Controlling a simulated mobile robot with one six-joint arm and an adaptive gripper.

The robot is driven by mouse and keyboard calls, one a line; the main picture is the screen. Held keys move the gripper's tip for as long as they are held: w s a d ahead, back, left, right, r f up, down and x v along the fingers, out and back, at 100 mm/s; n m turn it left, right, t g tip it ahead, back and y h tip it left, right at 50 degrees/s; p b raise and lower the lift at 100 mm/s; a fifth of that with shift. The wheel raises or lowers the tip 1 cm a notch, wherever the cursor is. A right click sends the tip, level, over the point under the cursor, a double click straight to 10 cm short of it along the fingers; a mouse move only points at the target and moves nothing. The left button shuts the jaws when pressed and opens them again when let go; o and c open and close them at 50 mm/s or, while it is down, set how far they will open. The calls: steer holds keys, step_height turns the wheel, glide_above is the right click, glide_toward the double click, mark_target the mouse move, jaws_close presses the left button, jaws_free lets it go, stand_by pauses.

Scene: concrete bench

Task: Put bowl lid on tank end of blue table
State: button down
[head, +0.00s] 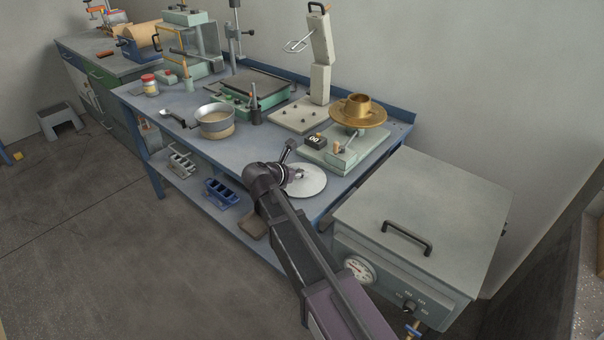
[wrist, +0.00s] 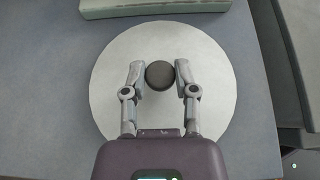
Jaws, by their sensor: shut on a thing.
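The bowl lid (head: 309,182) is a flat, light grey disc at the right end of the blue table (head: 262,158), beside the tank (head: 425,222). In the wrist view the lid (wrist: 215,75) lies level below my gripper, and its dark round knob (wrist: 160,75) is between the fingers. My gripper (wrist: 160,74) is shut on the knob; it also shows in the head view (head: 292,176), over the left part of the lid. I cannot tell whether the lid rests on the table or is slightly above it. The metal bowl (head: 215,121) stands open farther left.
The grey tank has a black handle and a gauge. Table surface is bare between bowl and lid.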

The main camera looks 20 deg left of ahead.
steer(key=shift+f, duration=0.2)
steer(key=shift+c, duration=2)
jaws_free()
steer(key=shift+r, duration=0.2)
steer(key=shift+s+r, duration=0.15)
steer(key=p+v, duration=0.5)
steer(key=v, duration=0.4)
steer(key=shift+s+a+r, duration=0.15)
steer(key=shift+s+r, duration=0.05)
steer(key=shift+s, duration=0.05)
steer(key=shift+p+v, duration=0.4)
steer(key=shift+v, duration=0.6)
steer(key=shift+f, duration=0.15)
